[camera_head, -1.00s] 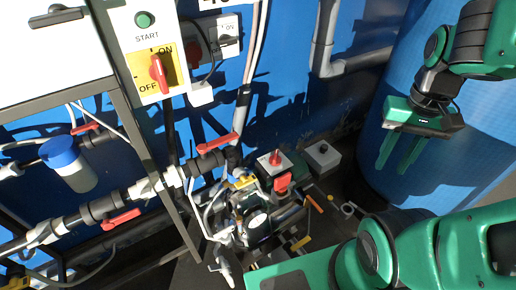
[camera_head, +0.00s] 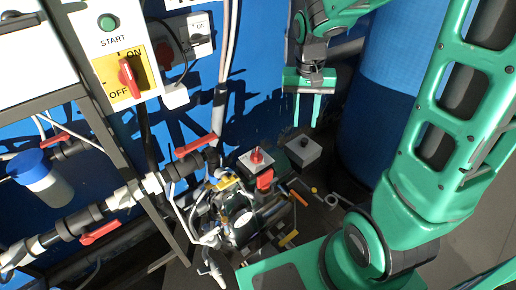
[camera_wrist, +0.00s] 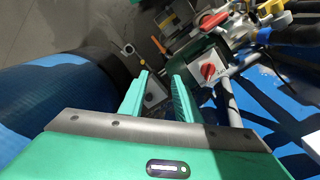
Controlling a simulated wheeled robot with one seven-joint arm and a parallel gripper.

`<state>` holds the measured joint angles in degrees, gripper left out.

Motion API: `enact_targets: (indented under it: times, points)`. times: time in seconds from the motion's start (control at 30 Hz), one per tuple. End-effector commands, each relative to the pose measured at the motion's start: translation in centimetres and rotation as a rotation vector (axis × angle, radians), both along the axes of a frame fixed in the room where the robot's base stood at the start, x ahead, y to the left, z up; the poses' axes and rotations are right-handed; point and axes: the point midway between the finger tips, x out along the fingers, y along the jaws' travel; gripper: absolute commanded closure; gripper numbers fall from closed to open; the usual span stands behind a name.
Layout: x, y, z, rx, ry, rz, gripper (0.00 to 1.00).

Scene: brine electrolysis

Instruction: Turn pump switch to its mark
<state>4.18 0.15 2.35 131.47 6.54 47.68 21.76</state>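The pump switch (camera_head: 256,157) is a red knob on a light box on top of the dark pump (camera_head: 238,215). In the wrist view the red knob (camera_wrist: 208,71) sits on its white plate, to the right of the fingers. My gripper (camera_head: 306,122) points down, open and empty, above and to the right of the switch and apart from it. Its two green fingers also show in the wrist view (camera_wrist: 161,75). The switch's mark is too small to make out.
A grey box (camera_head: 303,151) stands beside the pump, below my gripper. A blue barrel (camera_head: 378,125) is at the right. A yellow ON/OFF panel with a red knob (camera_head: 126,76) is at upper left. Pipes with red valve handles (camera_head: 197,145) run left of the pump.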

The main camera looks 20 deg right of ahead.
Motion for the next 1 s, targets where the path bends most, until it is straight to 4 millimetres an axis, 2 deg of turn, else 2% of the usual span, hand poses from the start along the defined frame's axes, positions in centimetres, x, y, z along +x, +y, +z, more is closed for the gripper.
enact_targets:
  times: [0.03, 0.1, 0.2, 0.4, 0.5, 0.67, 1.0]
  points:
    - [1.8, 1.4, -1.3, 0.006, 0.007, 0.011, 0.7]
    - [4.0, 3.4, -2.8, 0.016, 0.004, 0.019, 0.7]
    - [6.5, 6.2, -4.8, 0.035, 0.0, 0.026, 0.7]
    - [9.4, 10.0, -7.6, 0.067, -0.003, 0.027, 0.7]
    - [9.9, 10.8, -8.3, 0.075, -0.004, 0.027, 0.7]
    - [10.0, 11.0, -9.5, 0.077, -0.002, 0.025, 0.7]
    - [9.9, 10.9, -15.2, 0.078, 0.0, 0.025, 0.7]
